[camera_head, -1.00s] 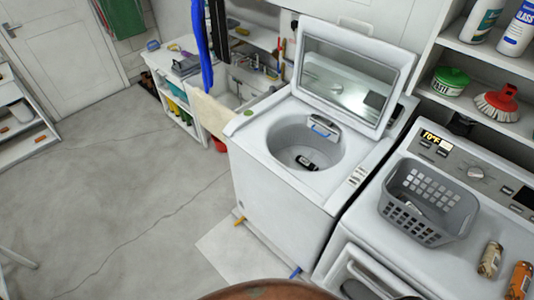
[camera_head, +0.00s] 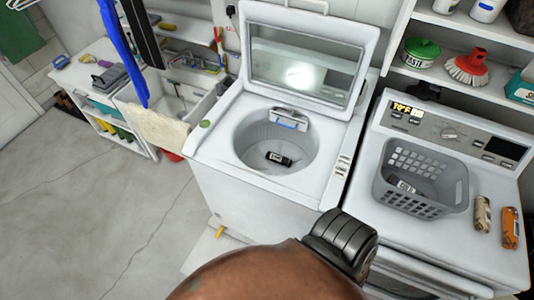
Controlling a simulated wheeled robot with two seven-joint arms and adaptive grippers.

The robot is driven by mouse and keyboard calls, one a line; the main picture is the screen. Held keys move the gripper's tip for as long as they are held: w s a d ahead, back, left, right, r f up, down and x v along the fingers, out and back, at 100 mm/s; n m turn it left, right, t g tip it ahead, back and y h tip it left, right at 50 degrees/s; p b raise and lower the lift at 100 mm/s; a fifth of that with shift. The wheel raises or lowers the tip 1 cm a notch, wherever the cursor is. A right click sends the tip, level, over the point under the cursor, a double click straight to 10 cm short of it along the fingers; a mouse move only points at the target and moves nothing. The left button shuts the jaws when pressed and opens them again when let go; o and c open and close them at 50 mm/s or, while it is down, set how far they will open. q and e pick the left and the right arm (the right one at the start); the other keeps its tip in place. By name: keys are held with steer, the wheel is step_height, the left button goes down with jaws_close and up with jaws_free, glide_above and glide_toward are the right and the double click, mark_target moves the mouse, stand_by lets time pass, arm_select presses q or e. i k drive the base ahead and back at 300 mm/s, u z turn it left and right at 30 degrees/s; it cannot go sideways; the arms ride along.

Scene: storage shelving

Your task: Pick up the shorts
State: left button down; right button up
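I cannot make out shorts for sure. A small dark item with a white label (camera_head: 279,159) lies at the bottom of the open washer drum. The white top-loading washer (camera_head: 215,165) has its glass lid (camera_head: 305,66) raised. A grey laundry basket (camera_head: 420,203) stands on the dryer with a small pale item (camera_head: 405,187) inside. Neither gripper shows any fingers in view. A brown rounded shape and a dark ribbed part, which look like mine, cover the bottom middle in front of the washer.
Two cans (camera_head: 482,215) stand on the white dryer (camera_head: 375,160) right of the basket. Shelves (camera_head: 478,87) above hold a green tin, a red brush and bottles. A sink and bench (camera_head: 150,145) stand left. Blue and black items (camera_head: 125,50) hang there. The grey floor at left is clear.

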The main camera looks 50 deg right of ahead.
mark_target(277, 159)
steer(key=z, duration=0.3)
steer(key=i, duration=0.85)
steer(key=z, duration=0.6)
